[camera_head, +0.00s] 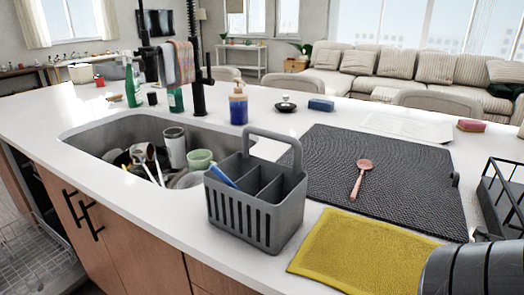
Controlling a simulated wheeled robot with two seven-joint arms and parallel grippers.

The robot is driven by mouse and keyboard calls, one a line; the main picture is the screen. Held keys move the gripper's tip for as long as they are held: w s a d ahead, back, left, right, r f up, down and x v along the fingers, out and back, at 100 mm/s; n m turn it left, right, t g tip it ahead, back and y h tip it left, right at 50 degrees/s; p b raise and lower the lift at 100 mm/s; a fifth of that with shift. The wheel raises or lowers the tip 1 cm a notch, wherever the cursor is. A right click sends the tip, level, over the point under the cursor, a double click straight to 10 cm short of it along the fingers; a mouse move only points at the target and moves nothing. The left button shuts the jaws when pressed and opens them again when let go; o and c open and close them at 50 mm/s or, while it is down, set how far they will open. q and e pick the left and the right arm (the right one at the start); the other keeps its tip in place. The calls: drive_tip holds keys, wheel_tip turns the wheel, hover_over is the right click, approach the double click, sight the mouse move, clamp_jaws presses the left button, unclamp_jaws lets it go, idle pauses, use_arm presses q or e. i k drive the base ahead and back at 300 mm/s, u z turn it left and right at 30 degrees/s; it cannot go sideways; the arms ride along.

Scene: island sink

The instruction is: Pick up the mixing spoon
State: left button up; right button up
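A pinkish-brown spoon (359,182), which I take as the mixing spoon, lies flat on the dark drying mat (420,200). Its bowl is at the far end and its handle runs toward the near left. Nothing touches it from above. Other utensils (150,160) stand in the sink among dishes. A dark grey rounded part, probably my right arm (470,268), shows at the bottom right. Neither gripper's fingers can be seen.
A grey caddy (256,218) with a tall handle stands left of the mat, near the counter's front edge. A yellow cloth (355,252) lies in front of the mat. A black wire rack (503,190) is at right. The sink (95,145) and faucet (198,95) are left.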

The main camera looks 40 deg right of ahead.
sight(365, 165)
drive_tip(key=k, duration=1)
drive_tip(key=u, duration=0.45)
drive_tip(key=i, duration=0.7)
drive_tip(key=z, duration=2.4)
